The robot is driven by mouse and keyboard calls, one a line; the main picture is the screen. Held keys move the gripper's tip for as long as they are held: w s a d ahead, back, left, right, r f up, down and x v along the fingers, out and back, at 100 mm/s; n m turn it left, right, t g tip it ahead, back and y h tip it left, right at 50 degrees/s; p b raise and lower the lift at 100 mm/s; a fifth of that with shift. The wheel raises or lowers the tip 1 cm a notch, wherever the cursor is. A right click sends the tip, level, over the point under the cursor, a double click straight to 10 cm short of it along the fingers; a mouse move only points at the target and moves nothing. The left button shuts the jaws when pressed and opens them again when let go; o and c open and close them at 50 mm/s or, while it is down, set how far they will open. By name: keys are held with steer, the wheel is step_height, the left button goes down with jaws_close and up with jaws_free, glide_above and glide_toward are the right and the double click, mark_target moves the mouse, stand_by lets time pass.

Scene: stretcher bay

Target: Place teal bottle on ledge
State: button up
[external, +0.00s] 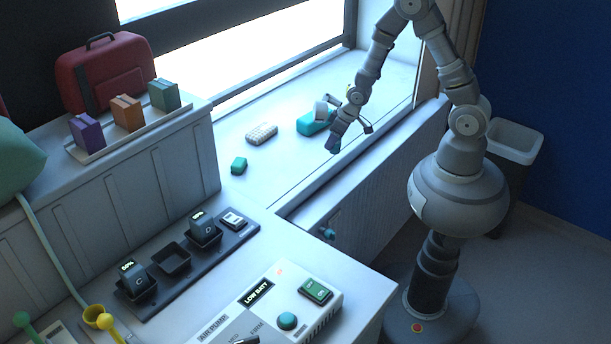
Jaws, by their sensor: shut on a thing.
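My gripper (343,126) is over the front part of the white window ledge (274,178), right of centre in the external view.
A radiator (350,205) runs below the ledge. Bare ledge lies in front of these objects.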

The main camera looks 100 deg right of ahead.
steer(key=w+a+r+n+y, duration=0.1)
steer(key=w+a+n, duration=0.2)
steer(key=a, duration=0.8)
steer(key=w+a+r+n+y, duration=0.1)
steer(key=w+a+n, duration=0.15)
steer(key=a, duration=0.75)
steer(key=s+a+r+n+y+p, duration=0.1)
steer(key=s+a+n, duration=0.2)
steer(key=a, duration=0.6)
steer(key=s+a+r+n+y, duration=0.1)
steer(key=s+a+n, duration=0.15)
steer(key=a, duration=0.55)
steer(key=b, duration=0.2)
glide_toward(295, 259)
steer(key=shift+w+a+f, duration=0.2)
steer(key=shift+w+a, duration=0.05)
steer(key=shift+w, duration=0.45)
step_height(295, 259, down, 4)
steer(key=shift+r+b, duration=0.15)
steer(key=shift+b, duration=0.4)
steer(key=shift+r, duration=0.15)
